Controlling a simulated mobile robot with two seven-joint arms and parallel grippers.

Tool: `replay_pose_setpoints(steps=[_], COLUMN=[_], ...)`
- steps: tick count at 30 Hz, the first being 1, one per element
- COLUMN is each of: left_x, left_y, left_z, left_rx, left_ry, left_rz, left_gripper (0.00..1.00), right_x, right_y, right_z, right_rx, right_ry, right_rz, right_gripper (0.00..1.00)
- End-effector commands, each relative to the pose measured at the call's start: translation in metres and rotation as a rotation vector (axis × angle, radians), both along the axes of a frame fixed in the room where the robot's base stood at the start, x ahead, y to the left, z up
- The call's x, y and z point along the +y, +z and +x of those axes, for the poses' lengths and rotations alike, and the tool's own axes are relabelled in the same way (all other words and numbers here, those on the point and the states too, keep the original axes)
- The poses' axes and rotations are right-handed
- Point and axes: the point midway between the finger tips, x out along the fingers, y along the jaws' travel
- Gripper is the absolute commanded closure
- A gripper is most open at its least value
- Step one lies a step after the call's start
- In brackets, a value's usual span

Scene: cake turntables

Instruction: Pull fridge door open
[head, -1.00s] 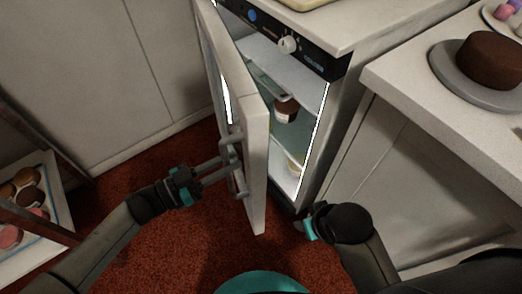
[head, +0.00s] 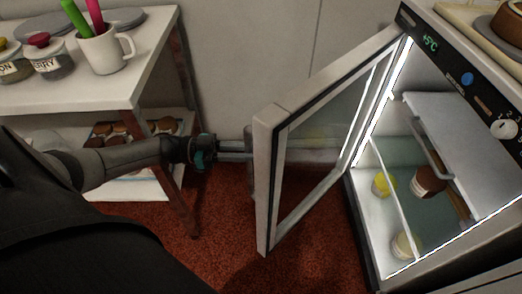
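The fridge door (head: 268,185) stands wide open, swung out to the left of the fridge (head: 362,210). Its glass inner side faces the fridge opening. My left gripper (head: 240,152) reaches in from the left to the door's outer face, at the grey door handle (head: 250,160). Its fingers look shut on the handle, though the door edge hides part of the contact. My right gripper is not in view.
Inside the fridge are a brown-filled jar (head: 428,182), a yellow jar (head: 383,184) and a pale jar (head: 405,246). A white table (head: 140,80) with a mug (head: 104,50) stands at left, with a leg near my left wrist. Red carpet (head: 225,235) lies clear below the door.

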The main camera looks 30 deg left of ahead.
Motion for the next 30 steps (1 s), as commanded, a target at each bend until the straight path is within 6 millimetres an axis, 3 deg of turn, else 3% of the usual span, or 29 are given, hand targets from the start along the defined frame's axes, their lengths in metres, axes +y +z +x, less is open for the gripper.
replay_pose_setpoints(steps=[12,13,20,30], left_x=[0.0027,0.0027,0.0022,0.0019], left_y=[-0.0013,-0.0013,-0.0009,-0.0005], left_z=[0.0007,0.0007,0.0004,0.0001], left_rx=[0.002,0.002,0.002,0.001], left_ry=[0.007,0.007,0.005,0.004], left_rz=[0.003,0.003,0.003,0.001], left_gripper=[1.0,0.76,0.5,0.48], right_x=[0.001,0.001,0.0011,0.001], right_y=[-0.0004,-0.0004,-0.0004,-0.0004], right_z=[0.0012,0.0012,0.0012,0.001], right_rx=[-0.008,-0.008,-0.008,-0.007], right_ry=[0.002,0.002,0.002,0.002], right_rz=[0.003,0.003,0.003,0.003], right_gripper=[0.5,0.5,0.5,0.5])
